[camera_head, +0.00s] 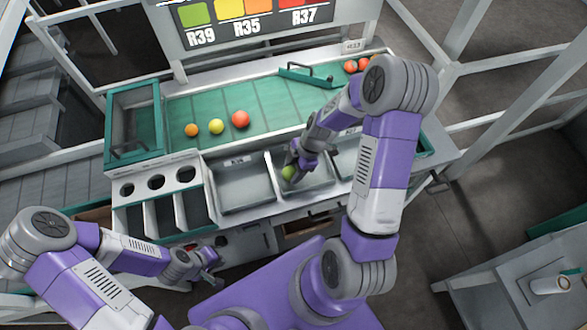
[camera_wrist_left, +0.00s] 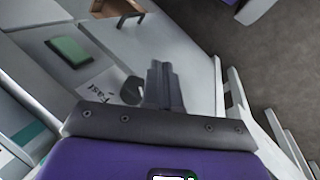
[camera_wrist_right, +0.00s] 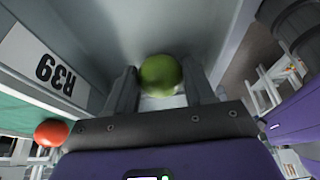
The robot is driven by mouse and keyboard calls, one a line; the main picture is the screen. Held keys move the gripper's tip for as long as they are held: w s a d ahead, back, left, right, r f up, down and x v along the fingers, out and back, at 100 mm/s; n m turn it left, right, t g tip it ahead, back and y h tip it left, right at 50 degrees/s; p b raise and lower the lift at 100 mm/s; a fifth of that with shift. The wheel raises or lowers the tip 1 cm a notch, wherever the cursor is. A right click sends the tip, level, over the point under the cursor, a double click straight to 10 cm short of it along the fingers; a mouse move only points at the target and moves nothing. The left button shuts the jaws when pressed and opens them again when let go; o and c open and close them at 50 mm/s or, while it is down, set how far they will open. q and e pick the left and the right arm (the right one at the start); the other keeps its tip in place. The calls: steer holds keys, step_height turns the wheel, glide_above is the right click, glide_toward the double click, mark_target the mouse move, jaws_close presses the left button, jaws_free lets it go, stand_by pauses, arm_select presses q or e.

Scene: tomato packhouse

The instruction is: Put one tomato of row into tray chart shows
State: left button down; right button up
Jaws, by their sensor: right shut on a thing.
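A green tomato (camera_wrist_right: 160,75) sits between the fingers of my right gripper (camera_wrist_right: 160,92), which is shut on it. In the head view the green tomato (camera_head: 289,173) and my right gripper (camera_head: 294,165) are at the middle grey tray (camera_head: 318,188). A label R39 (camera_wrist_right: 55,72) shows beside that tray in the right wrist view. A row of orange (camera_head: 191,130), yellow-green (camera_head: 216,126) and red (camera_head: 240,119) tomatoes rests on the green belt. The chart (camera_head: 250,20) pairs green with R39, yellow and orange with R35, red with R37. My left gripper (camera_head: 213,258) is shut and empty, low at left.
A left grey tray (camera_head: 243,185) is empty; a right tray (camera_head: 345,160) is partly hidden by my right arm. A panel with round holes (camera_head: 157,182) stands left of the trays. Several red tomatoes (camera_head: 351,66) lie at the belt's far right, beyond a green bar (camera_head: 305,76).

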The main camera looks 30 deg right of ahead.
steer(key=shift+f+b, duration=0.5)
steer(key=shift+b, duration=0.15)
steer(key=o, duration=0.8)
steer(key=c, duration=0.3)
steer(key=shift+r, duration=0.1)
steer(key=shift+r+p, duration=2)
steer(key=shift+r, duration=1.45)
